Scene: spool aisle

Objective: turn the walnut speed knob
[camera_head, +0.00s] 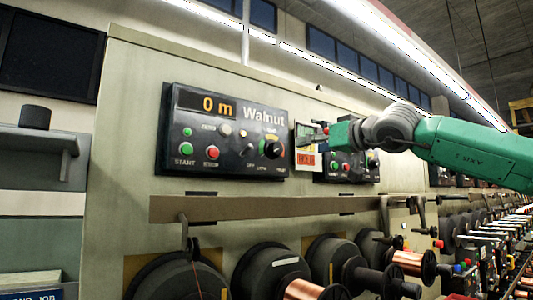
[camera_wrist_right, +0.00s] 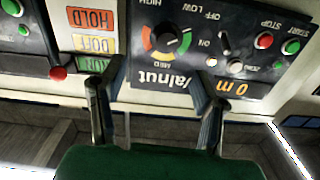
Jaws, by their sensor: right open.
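The walnut speed knob (camera_head: 272,147) is a round dark knob with a coloured dial arc, at the right end of the black Walnut panel (camera_head: 225,165). In the right wrist view the knob (camera_wrist_right: 166,40) shows upside down, ahead of and between the fingers. My right gripper (camera_head: 308,134) is just right of the panel in the head view, apart from the knob. In the right wrist view the gripper (camera_wrist_right: 155,85) is open and empty, fingers spread either side of the Walnut label. Where the knob points is too small to tell. My left gripper is not in view.
The Walnut panel also has a toggle switch (camera_head: 248,150), a green start button (camera_head: 186,148) and a red stop button (camera_head: 211,152). Coloured HOLD and DOFF cards (camera_wrist_right: 92,30) and a second panel (camera_head: 345,168) are beside it. A rail (camera_head: 240,208) and copper spools (camera_head: 300,288) are below.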

